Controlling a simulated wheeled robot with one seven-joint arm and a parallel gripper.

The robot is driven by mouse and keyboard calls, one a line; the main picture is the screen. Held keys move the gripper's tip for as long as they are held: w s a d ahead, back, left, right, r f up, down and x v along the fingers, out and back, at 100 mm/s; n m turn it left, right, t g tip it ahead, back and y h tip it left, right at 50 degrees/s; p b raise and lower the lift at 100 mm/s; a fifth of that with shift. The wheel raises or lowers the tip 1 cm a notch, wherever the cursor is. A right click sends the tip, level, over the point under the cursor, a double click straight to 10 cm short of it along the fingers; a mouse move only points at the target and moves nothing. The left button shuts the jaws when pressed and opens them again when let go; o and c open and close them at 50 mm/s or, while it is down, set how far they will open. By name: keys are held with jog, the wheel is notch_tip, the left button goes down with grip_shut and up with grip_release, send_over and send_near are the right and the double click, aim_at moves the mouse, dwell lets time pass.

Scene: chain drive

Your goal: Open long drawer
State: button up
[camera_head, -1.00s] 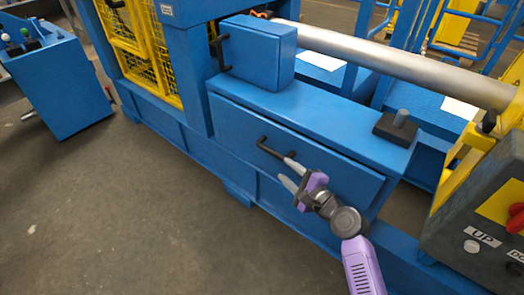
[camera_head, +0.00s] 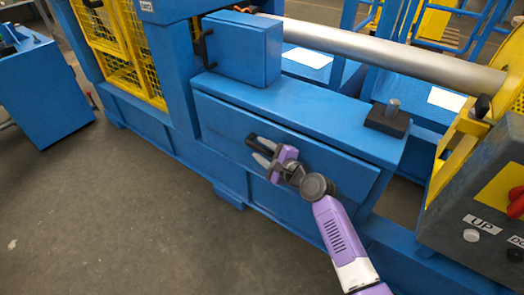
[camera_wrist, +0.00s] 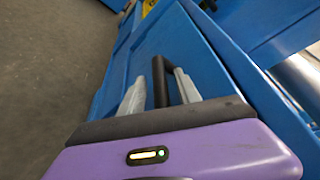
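The long drawer (camera_head: 322,163) is the wide blue front panel under the blue bench top, and it looks shut. Its black bar handle (camera_head: 252,141) is at the left part of the panel and is partly covered by my fingers. My gripper (camera_head: 263,153) is at the handle. In the wrist view the black handle (camera_wrist: 160,82) stands between my two grey fingers (camera_wrist: 160,92). The fingers are apart, one on each side of the bar, with a gap at least on the left, so the gripper looks open.
A smaller blue box (camera_head: 243,52) with its own black handle stands above the drawer. A metal shaft (camera_head: 400,58) runs to the right above the bench. A black block with a peg (camera_head: 388,119) sits on the bench. A control box (camera_head: 480,215) is at the right. The floor at the left is clear.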

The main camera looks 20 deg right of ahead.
grip_shut()
dwell(1.4)
